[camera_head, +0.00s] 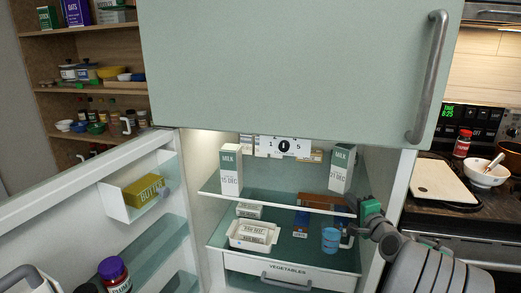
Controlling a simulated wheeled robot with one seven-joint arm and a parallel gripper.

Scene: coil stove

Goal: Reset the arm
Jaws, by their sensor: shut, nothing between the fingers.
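My arm comes in from the lower right and reaches into the open fridge. My gripper (352,225) is at the right side of the fridge opening, beside a blue cup (330,238) on the lower shelf. It is shut and holds nothing. Its fingertips are small and partly hard to make out against the shelf.
The lower fridge door (90,210) stands open at left, with butter (144,190) in it. Milk cartons (231,169) stand on the upper shelf and a white tub (254,234) below. The freezer door (290,65) hangs above. A counter with a bowl (484,173) is at right.

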